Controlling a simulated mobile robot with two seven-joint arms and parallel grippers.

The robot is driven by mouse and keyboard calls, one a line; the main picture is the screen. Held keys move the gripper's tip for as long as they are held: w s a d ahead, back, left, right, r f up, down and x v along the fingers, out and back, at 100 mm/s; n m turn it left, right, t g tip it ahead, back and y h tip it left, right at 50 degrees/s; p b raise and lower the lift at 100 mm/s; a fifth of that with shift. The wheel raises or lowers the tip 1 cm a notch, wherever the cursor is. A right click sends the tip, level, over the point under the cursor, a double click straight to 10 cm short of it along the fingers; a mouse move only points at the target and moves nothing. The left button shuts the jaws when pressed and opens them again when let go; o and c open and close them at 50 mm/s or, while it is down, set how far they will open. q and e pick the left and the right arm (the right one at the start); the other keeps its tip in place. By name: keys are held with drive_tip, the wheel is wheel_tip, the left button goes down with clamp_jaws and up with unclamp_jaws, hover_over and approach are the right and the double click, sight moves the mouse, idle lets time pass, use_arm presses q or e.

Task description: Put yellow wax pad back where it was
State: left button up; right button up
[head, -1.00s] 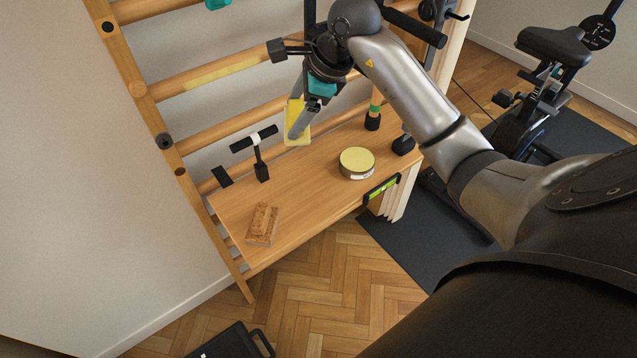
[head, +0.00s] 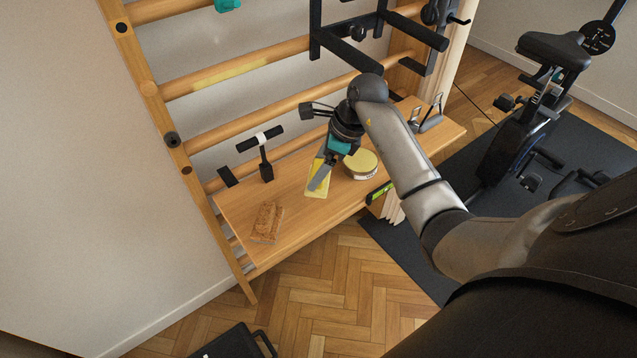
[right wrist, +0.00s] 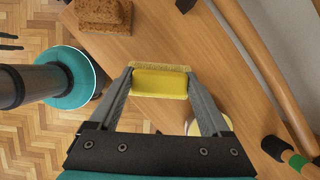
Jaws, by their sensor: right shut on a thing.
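The yellow wax pad (head: 313,184) is a flat rectangle with a paler, rough rim; it also shows in the right wrist view (right wrist: 160,84). My right gripper (right wrist: 160,80) is shut on it, one finger at each short end. In the head view my right gripper (head: 320,178) is low over the wooden bench (head: 340,204), left of a round yellow-topped tin (head: 361,162). I cannot tell whether the pad touches the bench. A finger partly covers the tin in the right wrist view. My left gripper is not in view.
A brown cork-like block (head: 267,222) lies at the bench's left end. A black T-shaped tool (head: 263,158) stands behind it. Wall bars (head: 230,77) rise behind. The bench between block and pad is clear.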

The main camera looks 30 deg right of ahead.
drive_tip(key=shift+f+b, duration=0.4)
drive_tip(key=shift+f, duration=2)
drive_tip(key=shift+f, duration=0.1)
drive_tip(key=o, duration=1.2)
drive_tip(key=shift+d+r, duration=0.1)
drive_tip(key=shift+r, duration=0.25)
drive_tip(key=p+v, duration=0.1)
drive_tip(key=v, duration=1)
drive_tip(key=shift+s+r+p, duration=0.15)
drive_tip(key=shift+r+p, duration=0.1)
drive_tip(key=shift+p, duration=0.15)
